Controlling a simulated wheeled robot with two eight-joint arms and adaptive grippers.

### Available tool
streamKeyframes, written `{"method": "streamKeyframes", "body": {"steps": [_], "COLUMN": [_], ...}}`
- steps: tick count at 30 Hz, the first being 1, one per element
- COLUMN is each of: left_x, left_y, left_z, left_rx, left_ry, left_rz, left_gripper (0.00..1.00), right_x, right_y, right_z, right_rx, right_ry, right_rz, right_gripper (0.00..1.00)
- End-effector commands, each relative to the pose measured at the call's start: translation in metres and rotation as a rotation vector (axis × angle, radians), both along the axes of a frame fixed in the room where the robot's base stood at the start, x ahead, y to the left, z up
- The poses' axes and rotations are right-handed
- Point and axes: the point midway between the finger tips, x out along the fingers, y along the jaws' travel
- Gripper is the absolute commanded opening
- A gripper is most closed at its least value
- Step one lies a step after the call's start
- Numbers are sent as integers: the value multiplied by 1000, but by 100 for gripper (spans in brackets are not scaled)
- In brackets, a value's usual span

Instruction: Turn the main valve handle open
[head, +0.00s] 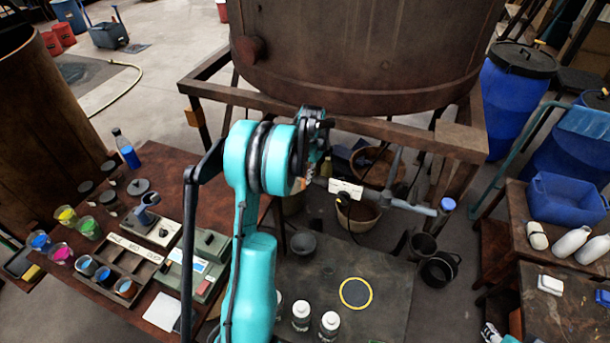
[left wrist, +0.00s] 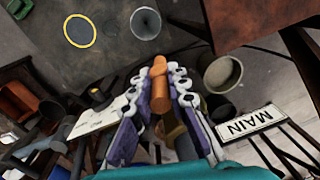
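An orange valve handle (left wrist: 158,82) shows between the fingertips of my left gripper (left wrist: 160,78) in the left wrist view. The purple finger pads lie close against it on both sides, and the gripper looks shut on it. A white sign reading MAIN (left wrist: 247,123) is to the right of the gripper. In the head view my left gripper (head: 306,182) reaches under the big vat, and its own arm hides most of the fingers and handle. A grey pipe (head: 400,204) with a blue end runs to the right of it. My right gripper is not in view.
The brown vat (head: 370,50) stands on a rusty frame (head: 340,124) just beyond my left arm. A dark table (head: 385,290) bears a yellow ring (head: 355,293) and white bottles. Paint cups and a tray (head: 118,262) crowd the left table. Blue barrels (head: 512,95) stand right.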

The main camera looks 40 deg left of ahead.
Motion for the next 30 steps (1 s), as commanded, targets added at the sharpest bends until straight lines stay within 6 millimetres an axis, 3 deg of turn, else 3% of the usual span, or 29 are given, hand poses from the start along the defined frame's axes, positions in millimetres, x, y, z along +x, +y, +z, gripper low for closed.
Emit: {"method": "streamKeyframes", "body": {"steps": [15, 16, 18, 30], "left_x": [-1, -1, -1, -1], "left_y": [2, 2, 2, 2], "left_z": [0, 0, 0, 7], "left_rx": [-103, -103, -102, -101], "left_ry": [-32, -32, -32, -31], "left_rz": [0, 0, 0, 0], "left_gripper": [0, 18, 37, 37], "right_x": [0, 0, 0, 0], "right_y": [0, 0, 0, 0], "right_z": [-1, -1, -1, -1], "right_rx": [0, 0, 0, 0], "right_ry": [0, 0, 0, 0], "right_rz": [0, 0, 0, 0], "right_gripper": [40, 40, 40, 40]}}
